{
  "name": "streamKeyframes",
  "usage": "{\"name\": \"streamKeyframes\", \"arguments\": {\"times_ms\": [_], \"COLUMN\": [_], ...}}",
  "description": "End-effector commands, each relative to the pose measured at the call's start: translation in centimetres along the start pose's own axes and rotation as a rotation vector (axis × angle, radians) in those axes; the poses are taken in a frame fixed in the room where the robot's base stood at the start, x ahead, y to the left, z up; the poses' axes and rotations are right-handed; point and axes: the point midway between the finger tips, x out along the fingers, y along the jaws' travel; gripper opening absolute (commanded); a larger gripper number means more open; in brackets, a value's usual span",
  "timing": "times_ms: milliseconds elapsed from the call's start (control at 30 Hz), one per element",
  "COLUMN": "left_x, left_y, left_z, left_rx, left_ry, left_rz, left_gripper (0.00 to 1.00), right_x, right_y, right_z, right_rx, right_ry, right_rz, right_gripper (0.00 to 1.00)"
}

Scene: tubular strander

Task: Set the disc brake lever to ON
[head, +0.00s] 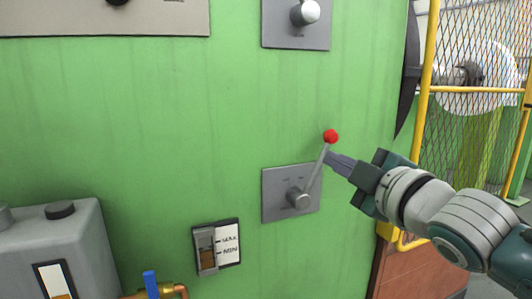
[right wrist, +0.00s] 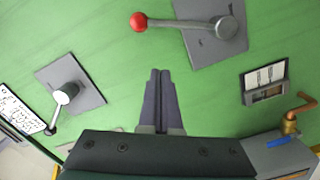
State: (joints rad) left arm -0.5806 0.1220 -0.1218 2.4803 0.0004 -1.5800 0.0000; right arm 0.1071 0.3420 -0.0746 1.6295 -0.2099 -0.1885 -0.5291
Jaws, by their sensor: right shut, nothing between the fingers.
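The disc brake lever (head: 317,165) has a thin grey rod with a red ball at its end. Its rod leans up and to the right from a round hub on a grey plate (head: 273,203) on the green wall. The lever also shows at the top of the right wrist view (right wrist: 180,23). My right gripper (head: 331,157) is shut and empty, its fingertips close beside the rod below the red ball. In the right wrist view its fingers (right wrist: 160,72) point at the lever with green wall showing between. The plate's lettering is too small to read. My left gripper is out of view.
Another plate with a knob (head: 305,13) is above the lever. A MAX/MIN level gauge (head: 218,246) is below left, near a grey tank (head: 65,240) and a blue-handled valve (head: 150,284). A yellow mesh guard (head: 470,90) stands at right.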

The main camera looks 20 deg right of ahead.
Motion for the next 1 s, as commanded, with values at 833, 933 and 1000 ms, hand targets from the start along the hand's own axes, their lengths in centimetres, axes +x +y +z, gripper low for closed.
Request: {"name": "streamKeyframes", "arguments": {"times_ms": [833,933,1000], "left_x": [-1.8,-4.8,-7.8], "left_y": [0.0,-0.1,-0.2], "left_z": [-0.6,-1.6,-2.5], "left_rx": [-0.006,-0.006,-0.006], "left_ry": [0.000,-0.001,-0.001], "left_rz": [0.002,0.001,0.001], "left_gripper": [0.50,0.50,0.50], "right_x": [-2.7,-4.2,-6.1], "right_y": [0.5,1.2,1.8], "right_z": [-0.5,-1.5,-2.4], "right_rx": [0.028,0.112,0.202], "right_ry": [-0.023,-0.096,-0.180], "right_rz": [-0.023,-0.092,-0.167], "right_gripper": [0.00,0.00,0.00]}}
